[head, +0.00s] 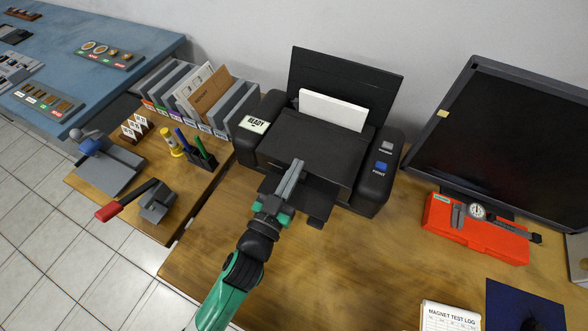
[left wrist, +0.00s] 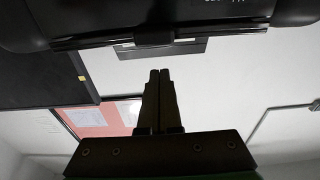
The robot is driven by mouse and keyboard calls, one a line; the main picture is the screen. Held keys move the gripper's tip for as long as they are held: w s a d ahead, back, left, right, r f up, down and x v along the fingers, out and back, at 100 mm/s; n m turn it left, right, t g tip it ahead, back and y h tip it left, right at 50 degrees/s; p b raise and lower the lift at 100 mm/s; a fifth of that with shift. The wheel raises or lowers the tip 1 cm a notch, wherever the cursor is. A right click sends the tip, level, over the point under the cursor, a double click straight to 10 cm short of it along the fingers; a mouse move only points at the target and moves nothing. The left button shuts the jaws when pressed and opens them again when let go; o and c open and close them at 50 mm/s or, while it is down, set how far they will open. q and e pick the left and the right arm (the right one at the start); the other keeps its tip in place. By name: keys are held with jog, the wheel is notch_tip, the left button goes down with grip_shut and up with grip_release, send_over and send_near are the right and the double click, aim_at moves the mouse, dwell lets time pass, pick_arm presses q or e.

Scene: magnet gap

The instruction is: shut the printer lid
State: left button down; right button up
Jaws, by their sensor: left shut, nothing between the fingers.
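The black printer (head: 374,188) stands on the wooden desk in the middle of the head view. A wide black panel (head: 345,72) stands upright at its back, behind a white paper stack (head: 333,109). A dark flat cover (head: 315,145) lies in front of the paper; I cannot tell which panel is the lid. My left gripper (head: 298,163) is shut and empty, its fingertips over the printer's front; contact cannot be told. In the left wrist view the shut fingers (left wrist: 159,75) point at a dark body (left wrist: 200,15), probably the printer. My right gripper is not in view.
A monitor (head: 520,140) and a red case (head: 475,232) with a caliper stand to the right. Pen holder (head: 200,158) and file sorters (head: 205,95) stand to the left. The desk's front middle (head: 320,270) is clear.

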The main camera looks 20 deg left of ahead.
pick_arm(q)
jog(key=s+f+b, duration=0.2)
jog(key=s+b, duration=0.1)
jog(key=s, duration=0.6)
jog(key=shift+s+a+f+b, duration=0.15)
jog(key=shift+s+f+b, duration=0.1)
jog(key=shift+f+b, duration=0.15)
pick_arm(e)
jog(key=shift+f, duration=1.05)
